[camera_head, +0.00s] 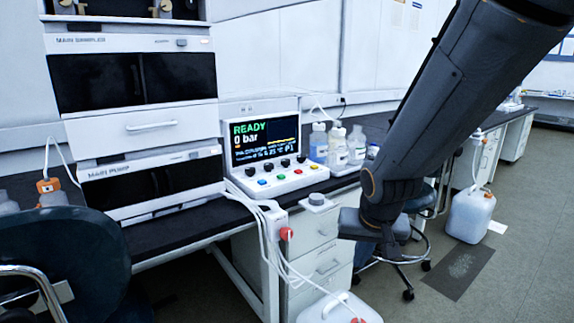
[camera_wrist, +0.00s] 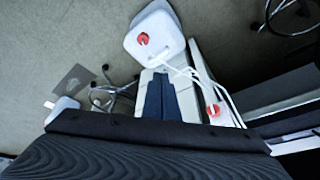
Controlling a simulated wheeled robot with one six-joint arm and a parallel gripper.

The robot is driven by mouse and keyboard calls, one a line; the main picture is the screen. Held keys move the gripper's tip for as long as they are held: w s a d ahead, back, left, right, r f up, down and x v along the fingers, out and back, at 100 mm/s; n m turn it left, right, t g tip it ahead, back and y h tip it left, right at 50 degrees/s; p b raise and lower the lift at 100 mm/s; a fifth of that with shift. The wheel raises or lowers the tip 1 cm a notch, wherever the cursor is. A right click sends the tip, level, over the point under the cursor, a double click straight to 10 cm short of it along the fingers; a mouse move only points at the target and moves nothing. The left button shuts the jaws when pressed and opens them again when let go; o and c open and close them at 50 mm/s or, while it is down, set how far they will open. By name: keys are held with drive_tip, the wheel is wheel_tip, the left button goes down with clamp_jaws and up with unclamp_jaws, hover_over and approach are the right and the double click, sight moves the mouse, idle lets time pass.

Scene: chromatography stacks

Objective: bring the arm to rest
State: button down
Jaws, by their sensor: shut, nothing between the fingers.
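My arm reaches down from the top right of the head view, ending in front of the bench by the drawers. My gripper (camera_wrist: 161,80) shows in the wrist view as two dark blue fingers side by side, shut and empty. Below them in that view are a white drawer cabinet and the floor. The fingers appear apart from everything around them, though the exact gap cannot be told. In the head view the gripper end is dark and partly merges with the stool behind it.
The bench carries the sampler and pump stack (camera_head: 150,127), a control panel (camera_head: 276,182) reading READY and 0 bar, and several bottles (camera_head: 337,147). A white canister (camera_wrist: 155,35) with a red cap and tubing stands on the floor. A dark chair (camera_head: 70,260) is at left.

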drive_tip(key=s+a+r+n+g, duration=0.2)
drive_tip(key=s, duration=0.7)
drive_tip(key=s+a+r+n+g, duration=0.1)
drive_tip(key=s+g, duration=0.1)
drive_tip(key=s, duration=0.7)
drive_tip(key=d+r+m+p, duration=0.1)
drive_tip(key=d+r+p, duration=0.4)
drive_tip(key=p, duration=0.8)
drive_tip(key=shift+d+r, duration=0.35)
drive_tip(key=shift+r, duration=0.55)
